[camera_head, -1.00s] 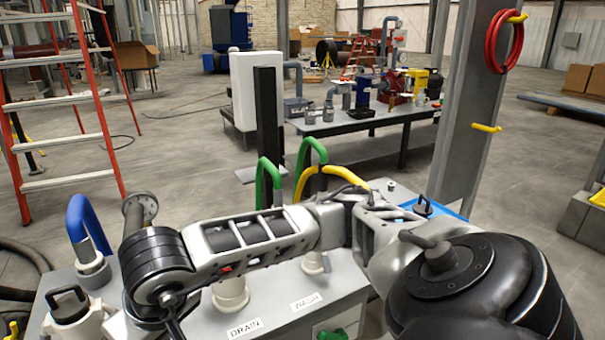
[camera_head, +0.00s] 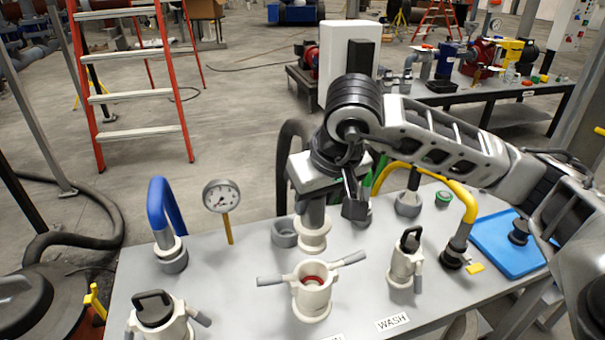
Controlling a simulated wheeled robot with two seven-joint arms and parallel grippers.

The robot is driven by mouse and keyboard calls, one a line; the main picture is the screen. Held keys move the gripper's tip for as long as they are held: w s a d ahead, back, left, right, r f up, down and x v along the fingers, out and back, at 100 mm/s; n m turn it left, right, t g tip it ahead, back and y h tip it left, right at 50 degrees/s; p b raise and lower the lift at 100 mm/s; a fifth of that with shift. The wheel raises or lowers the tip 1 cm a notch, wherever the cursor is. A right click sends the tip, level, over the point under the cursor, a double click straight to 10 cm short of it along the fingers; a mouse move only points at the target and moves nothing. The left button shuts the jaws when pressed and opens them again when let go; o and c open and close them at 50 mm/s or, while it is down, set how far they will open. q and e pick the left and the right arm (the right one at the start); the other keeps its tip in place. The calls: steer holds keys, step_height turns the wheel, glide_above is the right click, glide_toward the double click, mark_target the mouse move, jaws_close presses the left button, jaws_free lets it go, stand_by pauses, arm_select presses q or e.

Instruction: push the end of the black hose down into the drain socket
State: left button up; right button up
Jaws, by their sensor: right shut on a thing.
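My right gripper (camera_head: 334,192) is shut on the grey cuff at the end of the black hose (camera_head: 291,150). The hose arches up behind the bench and runs into the gripper. Below the fingers, the end shows a pale flanged fitting (camera_head: 313,236), roughly upright. The drain socket (camera_head: 312,290) is a cream collar with a red ring inside its open mouth and a grey lever spread out on each side. The hose end shows just behind and above the socket mouth, apart from it. Their exact height gap cannot be told. My left gripper is out of view.
A capped wash socket (camera_head: 405,262) stands right of the drain socket, and another capped socket (camera_head: 160,318) stands left. A gauge (camera_head: 222,197), blue pipe (camera_head: 164,205), yellow pipe (camera_head: 468,205) and blue tray (camera_head: 508,245) surround them. The bench front centre is partly clear.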

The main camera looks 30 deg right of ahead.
mark_target(319, 229)
steer(key=shift+s+f+b, duration=0.2)
steer(key=shift+f+b, duration=0.15)
step_height(319, 229, down, 5)
steer(key=b, duration=0.3)
steer(key=shift+s, duration=0.1)
steer(key=shift+f, duration=0.4)
arm_select(q)
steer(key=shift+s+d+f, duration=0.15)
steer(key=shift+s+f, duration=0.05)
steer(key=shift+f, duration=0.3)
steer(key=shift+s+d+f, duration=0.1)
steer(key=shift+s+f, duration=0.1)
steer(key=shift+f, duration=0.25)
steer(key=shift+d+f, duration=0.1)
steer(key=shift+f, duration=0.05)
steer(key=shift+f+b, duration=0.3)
steer(key=shift+b, duration=0.15)
steer(key=shift+b, duration=0.35)
arm_select(e)
steer(key=shift+f, duration=0.35)
